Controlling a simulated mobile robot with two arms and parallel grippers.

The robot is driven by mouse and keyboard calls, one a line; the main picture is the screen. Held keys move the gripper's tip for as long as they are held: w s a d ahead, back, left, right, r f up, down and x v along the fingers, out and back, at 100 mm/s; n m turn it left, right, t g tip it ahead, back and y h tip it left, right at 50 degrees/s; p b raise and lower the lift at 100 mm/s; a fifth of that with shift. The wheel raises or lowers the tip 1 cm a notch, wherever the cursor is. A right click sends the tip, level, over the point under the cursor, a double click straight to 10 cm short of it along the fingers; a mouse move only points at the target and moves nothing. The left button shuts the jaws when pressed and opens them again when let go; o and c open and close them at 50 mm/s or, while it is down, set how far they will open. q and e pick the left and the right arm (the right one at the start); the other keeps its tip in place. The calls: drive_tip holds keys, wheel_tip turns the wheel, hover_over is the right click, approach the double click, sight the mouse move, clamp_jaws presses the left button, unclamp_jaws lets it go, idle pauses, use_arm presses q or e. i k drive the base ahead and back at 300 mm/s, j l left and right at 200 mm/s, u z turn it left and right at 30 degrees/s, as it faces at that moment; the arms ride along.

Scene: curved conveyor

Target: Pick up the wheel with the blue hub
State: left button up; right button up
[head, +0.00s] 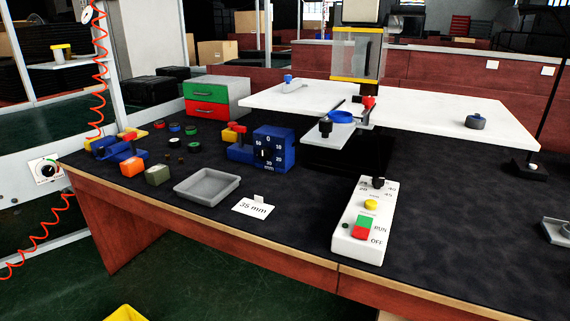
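Several small dark wheels lie on the dark bench top at the left, behind the grey tray. A dark round part with a bluish top (475,121) sits on the right white board. Neither of my grippers is in view.
The grey tray (207,187) stands near a "35 mm" card (254,207). Blue fixtures with a dial block (273,150), a red-and-green drawer unit (212,98), a white control box (362,222) and raised white boards (440,107) occupy the bench.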

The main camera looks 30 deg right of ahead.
sight(471, 122)
drive_tip(key=z, duration=2.05)
